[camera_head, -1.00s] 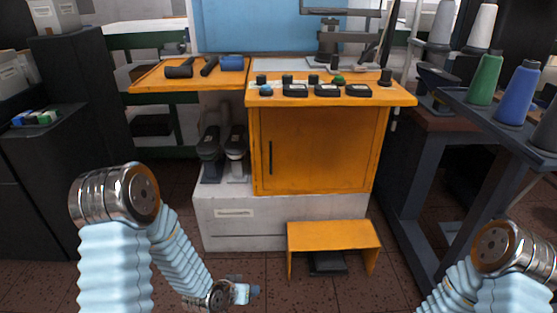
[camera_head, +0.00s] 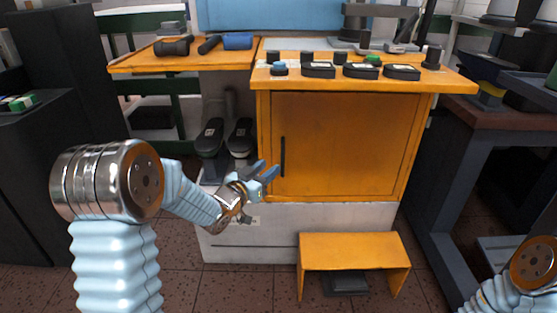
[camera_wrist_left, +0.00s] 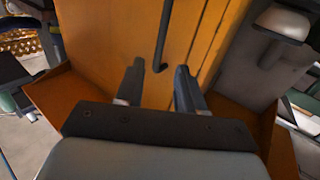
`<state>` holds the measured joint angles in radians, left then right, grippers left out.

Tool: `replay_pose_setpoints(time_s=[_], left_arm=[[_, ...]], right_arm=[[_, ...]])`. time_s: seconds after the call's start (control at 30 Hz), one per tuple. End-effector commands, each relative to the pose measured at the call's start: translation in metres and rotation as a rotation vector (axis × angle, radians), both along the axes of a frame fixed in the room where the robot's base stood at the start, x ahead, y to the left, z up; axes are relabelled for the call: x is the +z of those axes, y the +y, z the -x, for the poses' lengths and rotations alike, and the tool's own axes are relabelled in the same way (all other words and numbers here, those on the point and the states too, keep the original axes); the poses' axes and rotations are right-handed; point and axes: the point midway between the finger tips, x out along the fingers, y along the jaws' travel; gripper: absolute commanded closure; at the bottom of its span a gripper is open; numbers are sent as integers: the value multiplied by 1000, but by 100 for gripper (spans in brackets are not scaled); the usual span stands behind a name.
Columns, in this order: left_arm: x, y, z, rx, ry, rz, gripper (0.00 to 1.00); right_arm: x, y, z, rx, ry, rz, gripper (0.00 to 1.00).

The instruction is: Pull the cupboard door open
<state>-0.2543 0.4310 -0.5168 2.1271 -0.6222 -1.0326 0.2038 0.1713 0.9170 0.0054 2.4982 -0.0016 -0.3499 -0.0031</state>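The orange cupboard door (camera_head: 345,145) is closed, with a dark vertical handle (camera_head: 283,156) near its left edge. My left gripper (camera_head: 268,172) is open just left of the handle's lower part in the head view. In the left wrist view, the handle (camera_wrist_left: 163,35) points down between the two open fingers (camera_wrist_left: 158,85), with its lower end near the fingertips. I cannot tell whether either finger touches it. The door (camera_wrist_left: 110,45) also shows in that view. My right gripper is out of view; only part of the right arm shows.
An orange step stool (camera_head: 355,243) stands on the floor before the cupboard's white base (camera_head: 330,218). Shoe lasts (camera_head: 240,135) stand left of the cupboard. Several dark items, such as a black block (camera_head: 361,70), lie on the top. A dark bench (camera_head: 470,150) stands to the right.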

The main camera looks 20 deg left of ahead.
Motion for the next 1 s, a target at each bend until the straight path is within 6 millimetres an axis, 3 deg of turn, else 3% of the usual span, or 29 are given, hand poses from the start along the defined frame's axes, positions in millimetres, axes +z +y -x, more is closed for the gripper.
replay_pose_setpoints(time_s=[0.1,0.3,0.67,0.77,0.93,1.0], left_arm=[[-1,-9,-24,-2,0,-2,62],[0,-17,-51,0,1,-1,62],[-1,-19,-58,1,1,1,62],[-1,-19,-58,1,1,1,73],[-1,-19,-57,1,1,1,99],[-1,-19,-57,1,2,0,100]], right_arm=[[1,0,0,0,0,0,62],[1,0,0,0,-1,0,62],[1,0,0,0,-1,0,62],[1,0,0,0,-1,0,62],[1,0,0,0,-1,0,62],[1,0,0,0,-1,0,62]])
